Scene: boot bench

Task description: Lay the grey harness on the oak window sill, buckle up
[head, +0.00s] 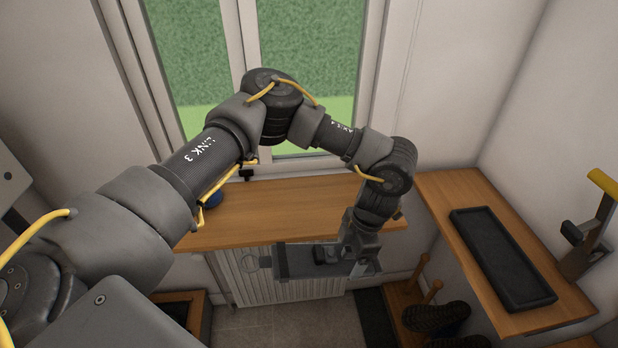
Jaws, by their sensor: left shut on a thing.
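The oak window sill (265,220) runs below the window, partly hidden behind my left arm. My left gripper (335,262) points down just in front of the sill's front edge, before the radiator. It is shut on a grey thing that looks like the grey harness (298,261), which reaches out to the left of the jaws. A small round pale part shows near its left end; I cannot tell whether it is the harness's or the radiator's. The buckle cannot be made out. My right gripper is not in view.
A blue thing (214,196) sits on the sill, partly behind my arm. The sill's middle is bare. A white radiator (240,285) is below. Dark boots (437,317) stand below.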

